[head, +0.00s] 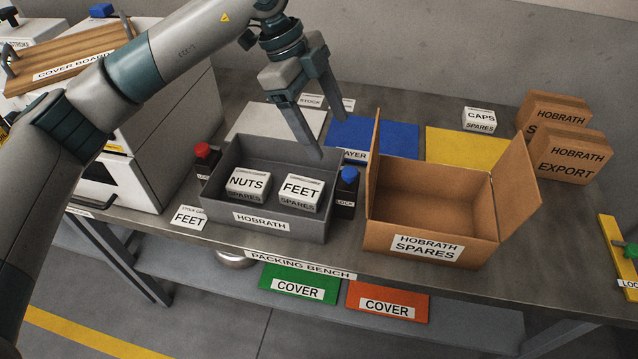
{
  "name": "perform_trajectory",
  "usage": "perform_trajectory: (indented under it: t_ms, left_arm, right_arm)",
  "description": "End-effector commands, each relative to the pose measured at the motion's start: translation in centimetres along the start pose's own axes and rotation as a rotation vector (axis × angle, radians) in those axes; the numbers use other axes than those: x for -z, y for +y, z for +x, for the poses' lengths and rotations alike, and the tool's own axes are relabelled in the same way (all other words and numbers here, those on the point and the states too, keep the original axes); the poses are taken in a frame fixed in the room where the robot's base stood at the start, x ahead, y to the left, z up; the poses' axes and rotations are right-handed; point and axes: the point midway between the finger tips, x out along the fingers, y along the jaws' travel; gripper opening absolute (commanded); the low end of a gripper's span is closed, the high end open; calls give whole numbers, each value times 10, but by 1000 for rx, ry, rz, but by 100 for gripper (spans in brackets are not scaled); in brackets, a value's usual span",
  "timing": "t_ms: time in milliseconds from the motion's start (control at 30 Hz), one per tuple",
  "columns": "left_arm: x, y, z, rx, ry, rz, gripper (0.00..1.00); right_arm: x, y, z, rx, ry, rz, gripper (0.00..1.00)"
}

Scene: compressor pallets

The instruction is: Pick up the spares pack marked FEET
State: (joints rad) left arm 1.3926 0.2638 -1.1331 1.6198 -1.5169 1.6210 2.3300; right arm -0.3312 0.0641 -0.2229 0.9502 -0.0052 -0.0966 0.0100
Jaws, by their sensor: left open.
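The FEET spares pack (301,192) is a small white box in the right half of the grey HOBRATH tray (283,228). The NUTS spares pack (247,186) lies beside it on the left in the same tray. My left gripper (311,148) is open and empty, pointing down above the back of the tray, higher than the FEET pack and apart from it. My right gripper is not in view.
An open, empty carton marked HOBRATH SPARES (428,249) stands right of the tray. A blue-capped bottle (347,185) stands between them, a red-capped one (204,158) at the tray's left. A CAPS pack (479,120) and closed cartons (571,158) are behind.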

Motion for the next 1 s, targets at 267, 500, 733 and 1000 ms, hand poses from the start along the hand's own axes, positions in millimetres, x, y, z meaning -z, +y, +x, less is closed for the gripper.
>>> perform_trajectory:
  t_ms: [267,500,733,1000]
  left_arm:
    - [-66,16,-10,-61,-249,-174,73]
    - [-66,17,-11,-63,-251,-175,73]
    - [-67,17,-4,-65,-249,-174,73]
    - [-75,21,28,-67,-247,-174,73]
  right_arm:
    - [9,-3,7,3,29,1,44]
    - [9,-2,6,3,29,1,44]
    - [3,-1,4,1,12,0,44]
    - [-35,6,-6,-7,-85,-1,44]
